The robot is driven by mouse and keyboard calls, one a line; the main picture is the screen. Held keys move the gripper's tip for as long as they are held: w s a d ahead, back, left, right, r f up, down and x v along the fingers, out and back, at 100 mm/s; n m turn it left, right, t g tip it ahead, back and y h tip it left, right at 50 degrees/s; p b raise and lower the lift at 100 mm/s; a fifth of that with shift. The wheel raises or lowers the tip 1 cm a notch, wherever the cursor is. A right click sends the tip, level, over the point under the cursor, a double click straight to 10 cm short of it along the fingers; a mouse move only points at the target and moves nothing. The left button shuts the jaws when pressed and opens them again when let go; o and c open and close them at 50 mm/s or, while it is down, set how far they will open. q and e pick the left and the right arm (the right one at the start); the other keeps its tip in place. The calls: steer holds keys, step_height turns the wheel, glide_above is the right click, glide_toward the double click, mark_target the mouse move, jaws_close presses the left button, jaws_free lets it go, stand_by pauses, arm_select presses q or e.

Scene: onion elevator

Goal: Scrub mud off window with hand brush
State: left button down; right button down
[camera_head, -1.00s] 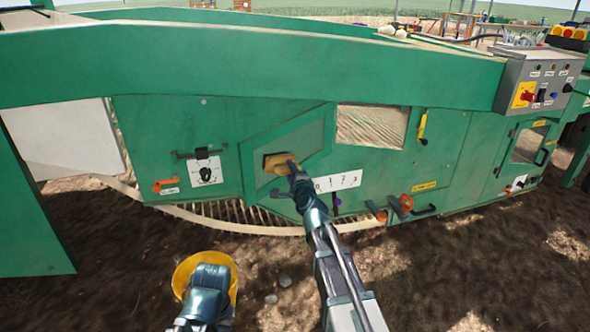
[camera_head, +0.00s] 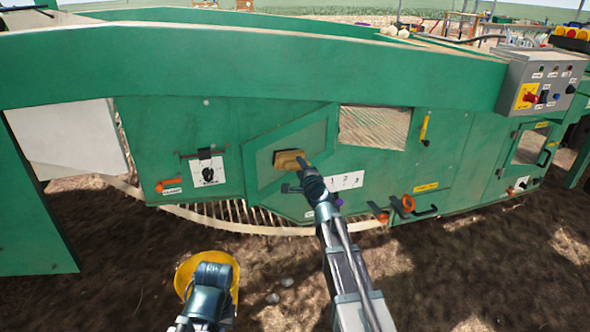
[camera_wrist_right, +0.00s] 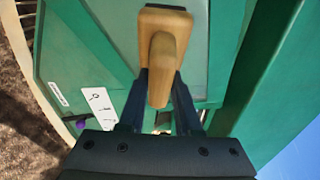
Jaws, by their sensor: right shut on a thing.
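The hand brush (camera_head: 287,158) has a tan wooden body. My right gripper (camera_head: 303,170) is shut on its handle. In the right wrist view the brush (camera_wrist_right: 163,30) sits between the dark fingers (camera_wrist_right: 160,88), its wide head pointing away. The brush is at the pane (camera_head: 316,140) in the angular green panel of the machine; I cannot tell whether it touches. No clear mud shows on the visible part of the pane, and the bristles are hidden. My left gripper (camera_head: 210,275) is low at the front over a yellow round container (camera_head: 187,272); its fingers are not clear.
Another window (camera_head: 375,128) sits to the right in the green machine. A knob plate (camera_head: 208,172), number strip (camera_head: 347,181), orange-red handle (camera_head: 408,203) and grey control box (camera_head: 540,82) stick out nearby. Brown soil (camera_head: 450,270) lies open in front.

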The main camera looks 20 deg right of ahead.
mark_target(311, 164)
steer(key=shift+w+d, duration=0.2)
steer(key=shift+d, duration=0.05)
steer(key=shift+w+d, duration=0.35)
steer(key=shift+d, duration=0.55)
steer(key=shift+w+d, duration=0.3)
steer(key=shift+d, duration=0.55)
steer(key=shift+w+d, duration=0.3)
steer(key=shift+d, duration=0.6)
steer(key=shift+w+d, duration=0.25)
steer(key=shift+d, duration=0.65)
steer(key=d, duration=0.1)
steer(key=w+d, duration=0.1)
steer(key=d, duration=0.1)
steer(key=shift+w+d, duration=0.25)
steer(key=shift+w, duration=0.05)
steer(key=shift+s+a, duration=0.7)
steer(key=shift+a, duration=1.1)
steer(key=shift+s+a, duration=0.75)
steer(key=shift+a, duration=1.05)
steer(key=shift+s+a, duration=0.7)
steer(key=shift+a, duration=1.1)
